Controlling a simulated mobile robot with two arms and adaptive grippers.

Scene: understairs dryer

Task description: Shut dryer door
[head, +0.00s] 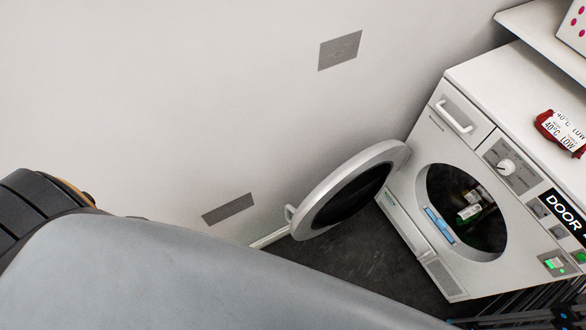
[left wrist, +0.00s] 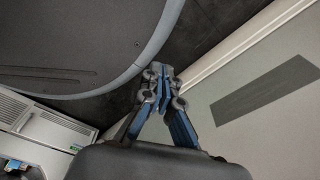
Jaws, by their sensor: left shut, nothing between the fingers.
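The white dryer (head: 402,202) stands at the right in the head view, and its round door (head: 318,185) is swung wide open to the left, toward the wall. The round drum opening (head: 430,185) is uncovered, with some small items inside. In the left wrist view the door (left wrist: 75,45) shows as a large grey disc with a pale rim at upper left. My left gripper (left wrist: 159,78) is shut and empty, close beside the rim; contact cannot be told. My left arm hides it in the head view. A dark blue-tinged part at the lower right, perhaps my right gripper (head: 560,317), is cut off.
The pale wall (head: 200,100) with grey plates lies close behind the door. Dark floor (head: 385,255) shows between door and dryer. A red tagged item (head: 556,132) lies on the dryer top, below a white shelf (head: 545,35). A skirting board (left wrist: 235,45) runs along the wall.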

